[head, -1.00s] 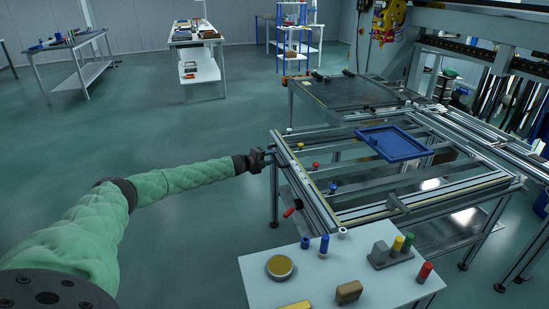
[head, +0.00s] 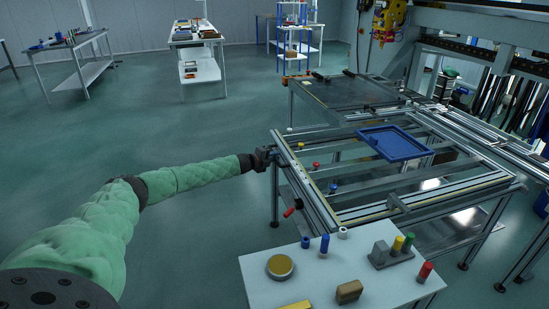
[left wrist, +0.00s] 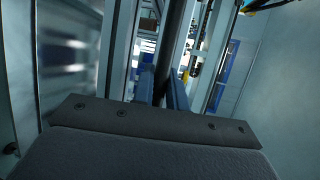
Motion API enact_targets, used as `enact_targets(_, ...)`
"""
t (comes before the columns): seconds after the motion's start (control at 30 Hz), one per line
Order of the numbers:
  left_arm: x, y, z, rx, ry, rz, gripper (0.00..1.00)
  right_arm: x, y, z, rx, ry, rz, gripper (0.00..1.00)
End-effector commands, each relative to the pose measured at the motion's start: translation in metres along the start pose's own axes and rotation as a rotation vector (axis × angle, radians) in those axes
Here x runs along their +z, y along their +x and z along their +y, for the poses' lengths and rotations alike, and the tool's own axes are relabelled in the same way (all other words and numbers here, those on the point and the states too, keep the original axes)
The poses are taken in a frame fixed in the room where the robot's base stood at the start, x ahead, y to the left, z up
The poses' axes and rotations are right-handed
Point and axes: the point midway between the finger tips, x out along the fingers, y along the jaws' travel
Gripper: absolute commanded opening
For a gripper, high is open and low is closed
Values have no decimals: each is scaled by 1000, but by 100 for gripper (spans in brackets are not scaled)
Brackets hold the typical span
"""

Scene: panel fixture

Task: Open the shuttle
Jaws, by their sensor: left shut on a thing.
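The shuttle (head: 308,188) appears to be the silver rail frame with yellow edging at the middle right of the head view. It stands on metal legs. My left gripper (head: 271,155) is at the frame's left edge, near its far left corner. In the left wrist view, the blue-grey fingers (left wrist: 168,92) are close together, with a dark bar (left wrist: 172,50) running between them. The gripper is shut on this bar; its exact contact is hard to make out in the head view. My right gripper is not in view.
A blue tray (head: 393,143) sits on the frame's far side. A white table (head: 320,275) with small parts stands in front. A red-handled clamp (head: 289,212) juts from the frame's left side. The floor left of the frame is clear.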

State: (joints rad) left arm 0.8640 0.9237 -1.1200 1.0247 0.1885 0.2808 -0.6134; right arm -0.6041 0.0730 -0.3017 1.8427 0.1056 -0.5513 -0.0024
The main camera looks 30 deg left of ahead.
Motion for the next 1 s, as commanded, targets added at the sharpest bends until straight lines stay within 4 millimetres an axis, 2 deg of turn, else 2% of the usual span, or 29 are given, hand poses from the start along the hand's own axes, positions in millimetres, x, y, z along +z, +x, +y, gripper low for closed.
enact_targets(0.17, 3, -7, 3, 2, 0, 0, 0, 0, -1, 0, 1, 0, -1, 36)
enact_targets(0.37, 14, -33, 10, 5, 1, 0, 0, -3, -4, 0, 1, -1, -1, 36)
enact_targets(1.0, 71, -172, 43, 6, 1, 0, 0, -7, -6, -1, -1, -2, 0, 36)
